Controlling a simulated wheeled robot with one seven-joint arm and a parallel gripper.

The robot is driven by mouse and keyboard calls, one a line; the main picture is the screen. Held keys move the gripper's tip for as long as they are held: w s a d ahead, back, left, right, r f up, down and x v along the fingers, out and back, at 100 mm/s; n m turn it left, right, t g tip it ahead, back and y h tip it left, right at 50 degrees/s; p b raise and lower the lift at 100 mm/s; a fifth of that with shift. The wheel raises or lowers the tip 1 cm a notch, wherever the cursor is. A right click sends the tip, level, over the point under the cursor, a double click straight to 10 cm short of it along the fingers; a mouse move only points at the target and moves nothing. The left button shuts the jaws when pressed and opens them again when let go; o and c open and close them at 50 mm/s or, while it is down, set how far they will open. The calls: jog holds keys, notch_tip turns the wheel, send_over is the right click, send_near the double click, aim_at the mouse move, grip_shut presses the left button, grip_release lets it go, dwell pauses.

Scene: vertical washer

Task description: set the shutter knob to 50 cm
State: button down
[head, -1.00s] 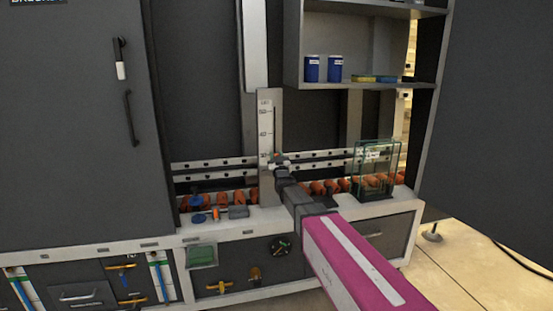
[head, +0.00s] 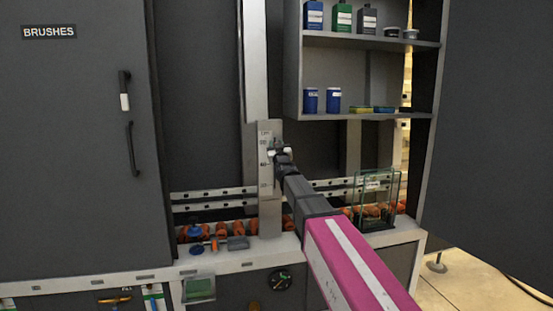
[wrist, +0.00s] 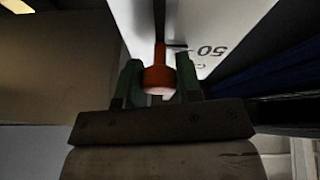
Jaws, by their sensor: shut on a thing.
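The shutter knob (wrist: 158,80) is orange-red with a thin stem and shows in the wrist view. My gripper (wrist: 158,85) has its two green fingers on either side of it and is shut on it. The white scale plate (wrist: 205,25) is behind it, with an upside-down "50" and a short black tick by the stem. The stem is close to the tick's left end; exact alignment is hard to tell. In the head view, my gripper (head: 277,152) is at the upper part of the upright scale plate (head: 267,205) and hides the knob. The scale's numbers are too small to read there.
A shelf (head: 350,115) with bottles is at the upper right. A glass box (head: 378,200) stands on the ledge to the right. Orange rollers (head: 250,226) and a blue valve (head: 194,232) lie low behind the ledge. The dark BRUSHES cabinet (head: 75,150) is at left.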

jog(key=shift+r, duration=0.8)
jog(key=c, duration=0.8)
grip_release()
jog(key=v, duration=1)
jog(key=shift+s+d+f, duration=0.1)
jog(key=shift+s+f, duration=0.1)
jog(key=shift+s, duration=0.15)
